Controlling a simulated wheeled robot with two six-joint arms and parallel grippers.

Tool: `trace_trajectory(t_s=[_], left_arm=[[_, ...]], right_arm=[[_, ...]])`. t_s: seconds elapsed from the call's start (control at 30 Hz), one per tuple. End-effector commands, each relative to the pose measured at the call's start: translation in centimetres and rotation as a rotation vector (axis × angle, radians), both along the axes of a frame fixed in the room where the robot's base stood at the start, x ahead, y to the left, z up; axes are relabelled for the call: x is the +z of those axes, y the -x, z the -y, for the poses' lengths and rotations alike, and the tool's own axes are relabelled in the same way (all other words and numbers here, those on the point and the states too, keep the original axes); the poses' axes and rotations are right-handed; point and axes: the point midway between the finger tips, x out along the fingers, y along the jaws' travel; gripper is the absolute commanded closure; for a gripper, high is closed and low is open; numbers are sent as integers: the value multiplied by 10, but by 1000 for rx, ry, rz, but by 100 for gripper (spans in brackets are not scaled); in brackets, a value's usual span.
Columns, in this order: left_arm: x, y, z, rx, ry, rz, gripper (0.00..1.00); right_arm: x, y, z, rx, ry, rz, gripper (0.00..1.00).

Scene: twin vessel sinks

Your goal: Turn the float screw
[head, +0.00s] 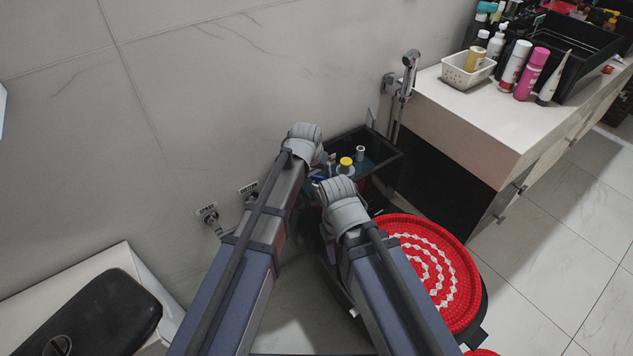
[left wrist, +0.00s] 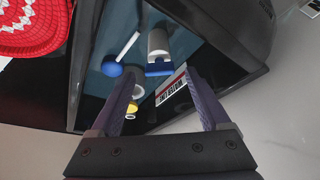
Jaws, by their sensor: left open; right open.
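An open black tank (head: 386,148) stands against the wall; its rim also shows in the left wrist view (left wrist: 240,85). Inside are a blue ball on a white rod (left wrist: 112,69), a white cylinder (left wrist: 158,42) with a blue part under it, and a yellow round piece (left wrist: 132,107). I cannot tell for sure which is the float screw. My left gripper (left wrist: 157,74) is open and empty, its fingers pointing into the tank. In the head view my left wrist (head: 305,143) is at the tank's left end. My right wrist (head: 343,205) is at its front; its fingers are hidden.
A red and white round mat (head: 462,275) lies right of my right arm. A pale counter (head: 470,118) with bottles and a white basket (head: 468,76) stands at the right. Floor at the right is clear.

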Motion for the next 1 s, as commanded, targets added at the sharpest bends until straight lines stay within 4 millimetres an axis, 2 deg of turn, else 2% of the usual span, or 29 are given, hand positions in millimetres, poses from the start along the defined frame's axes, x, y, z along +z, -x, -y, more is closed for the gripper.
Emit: trace_trajectory(t_s=[0.03,0.1,0.4,1.0], left_arm=[[-10,-3,1,0,0,0,20],[-13,-5,1,0,0,0,20],[-12,-5,2,0,0,0,20],[-12,-5,2,0,0,0,86]], right_arm=[[-10,0,0,0,1,0,50],[-13,0,0,0,1,0,50],[-12,0,0,1,1,0,50],[-12,0,0,0,1,0,50]])
